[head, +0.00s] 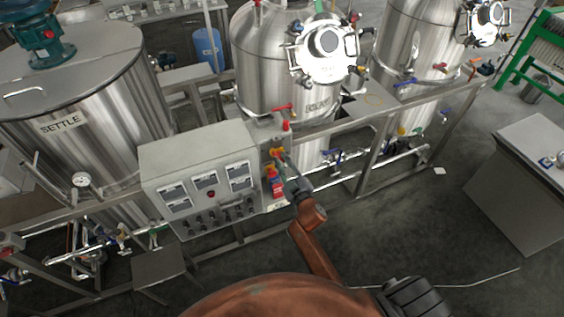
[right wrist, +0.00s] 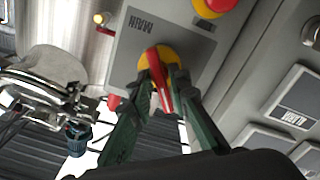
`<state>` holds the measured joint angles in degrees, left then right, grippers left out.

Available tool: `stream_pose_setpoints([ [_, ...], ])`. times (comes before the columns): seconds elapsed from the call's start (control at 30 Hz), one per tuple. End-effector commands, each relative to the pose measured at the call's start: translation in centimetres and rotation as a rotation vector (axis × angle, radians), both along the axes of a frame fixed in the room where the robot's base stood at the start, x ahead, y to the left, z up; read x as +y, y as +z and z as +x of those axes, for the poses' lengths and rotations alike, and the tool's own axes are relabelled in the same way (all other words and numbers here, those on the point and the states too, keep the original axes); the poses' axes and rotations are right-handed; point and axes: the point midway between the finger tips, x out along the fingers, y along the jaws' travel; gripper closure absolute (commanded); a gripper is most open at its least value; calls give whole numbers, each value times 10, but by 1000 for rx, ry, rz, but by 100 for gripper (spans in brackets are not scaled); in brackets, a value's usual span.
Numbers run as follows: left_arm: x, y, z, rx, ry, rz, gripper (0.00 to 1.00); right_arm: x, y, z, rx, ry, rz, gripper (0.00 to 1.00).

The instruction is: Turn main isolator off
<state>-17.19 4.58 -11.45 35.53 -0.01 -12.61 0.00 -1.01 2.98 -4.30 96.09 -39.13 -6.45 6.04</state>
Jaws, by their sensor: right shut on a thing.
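The main isolator (right wrist: 155,62) is a red handle on a yellow round plate, on a grey panel whose "MAIN" label reads upside down in the right wrist view. Its handle runs nearly up and down there, slightly tilted. In the head view the isolator (head: 277,152) is small and partly covered by my gripper. My right gripper (right wrist: 161,92) is shut on the red handle, one green finger on each side. In the head view it (head: 283,164) reaches the panel from the front right. My left gripper is out of view.
A red and yellow push button (right wrist: 215,7) sits close to the isolator. A grey control box (head: 198,180) with several meters and knobs adjoins it. Steel tanks and pipes stand behind.

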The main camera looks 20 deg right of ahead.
Motion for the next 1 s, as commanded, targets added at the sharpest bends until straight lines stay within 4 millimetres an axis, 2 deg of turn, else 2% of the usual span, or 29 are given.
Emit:
stream_pose_setpoints([
  [0.6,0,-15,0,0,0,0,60,1,-2,0,-2,1,-586,100],
  [1.0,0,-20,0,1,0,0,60,2,-2,0,-1,2,-863,100],
])
